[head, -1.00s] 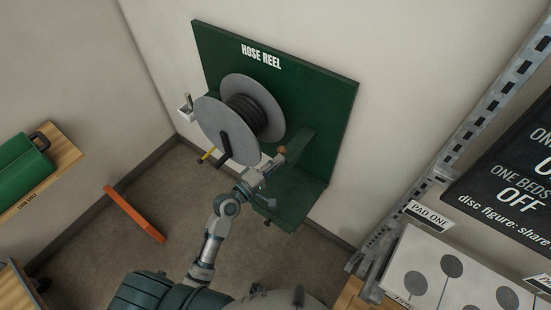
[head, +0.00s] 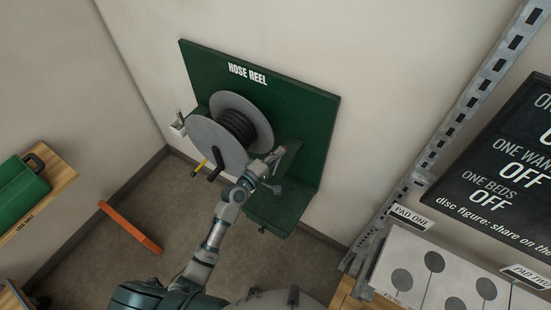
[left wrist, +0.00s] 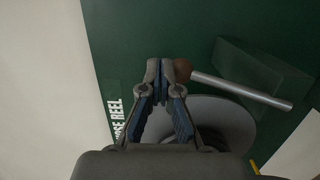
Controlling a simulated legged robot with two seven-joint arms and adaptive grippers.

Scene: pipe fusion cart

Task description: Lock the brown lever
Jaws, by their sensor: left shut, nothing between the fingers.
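The brown lever shows in the left wrist view as a grey rod (left wrist: 245,92) with a round brown knob (left wrist: 182,70) at its end, in front of the green board. My left gripper (left wrist: 160,70) is shut and empty, with its fingertips right beside the knob; I cannot tell whether they touch it. In the head view my left gripper (head: 270,161) is at the right side of the hose reel (head: 231,133), in front of the green board (head: 312,125). There it hides most of the lever, and the knob is not clear. My right gripper is not in view.
The reel has a yellow-tipped part (head: 199,169) and a dark handle (head: 215,166) at its lower front. A small grey bracket (head: 178,125) sticks out at its left. A green shelf (head: 280,213) lies below my gripper. An orange bar (head: 130,227) is on the floor.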

